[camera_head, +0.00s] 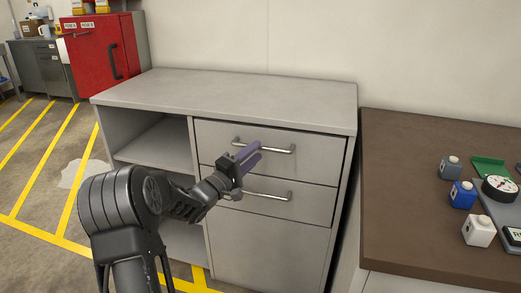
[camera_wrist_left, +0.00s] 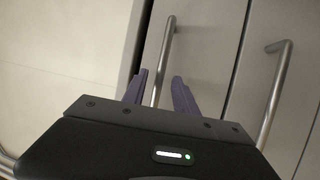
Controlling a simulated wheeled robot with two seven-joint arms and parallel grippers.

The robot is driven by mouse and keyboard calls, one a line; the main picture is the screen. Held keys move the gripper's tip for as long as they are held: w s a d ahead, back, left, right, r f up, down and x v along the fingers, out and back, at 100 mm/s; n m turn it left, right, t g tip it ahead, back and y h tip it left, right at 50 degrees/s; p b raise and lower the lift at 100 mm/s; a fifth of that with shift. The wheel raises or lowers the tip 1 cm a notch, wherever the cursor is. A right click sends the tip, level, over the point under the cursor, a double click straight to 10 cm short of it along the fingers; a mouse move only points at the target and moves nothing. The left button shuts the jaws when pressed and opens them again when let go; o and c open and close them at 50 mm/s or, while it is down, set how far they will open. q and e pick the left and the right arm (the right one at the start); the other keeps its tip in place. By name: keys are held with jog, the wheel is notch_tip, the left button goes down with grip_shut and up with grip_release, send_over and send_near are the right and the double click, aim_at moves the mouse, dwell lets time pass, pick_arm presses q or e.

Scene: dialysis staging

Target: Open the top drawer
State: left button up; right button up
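The top drawer (camera_head: 306,163) is the upper grey front at the right of the grey cabinet, and it looks closed. Its metal bar handle (camera_head: 275,149) also shows in the left wrist view (camera_wrist_left: 166,50). My left gripper (camera_head: 248,157) is in front of this drawer with its purple fingers pointing at the handle. In the left wrist view the fingers (camera_wrist_left: 159,92) are apart, one on each side of the bar. Gaps show between fingers and bar, so it is not gripped. The fingers cover part of the handle in the head view. My right gripper is not in view.
A second drawer (camera_head: 307,202) with a like handle (camera_head: 268,195) lies just below. Open shelves (camera_head: 155,146) are at the cabinet's left. A brown-topped table (camera_head: 410,190) with bottles stands close at right. A red cabinet (camera_head: 95,55) stands at the back left.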

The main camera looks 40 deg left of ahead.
aim_at(261, 148)
pick_arm(q)
jog(key=shift+w+d+r, duration=0.1)
jog(key=shift+w+r, duration=0.05)
jog(key=shift+w, duration=0.7)
jog(key=shift+w+r, duration=0.15)
jog(key=shift+w, duration=0.7)
jog(key=shift+c, duration=0.2)
grip_shut()
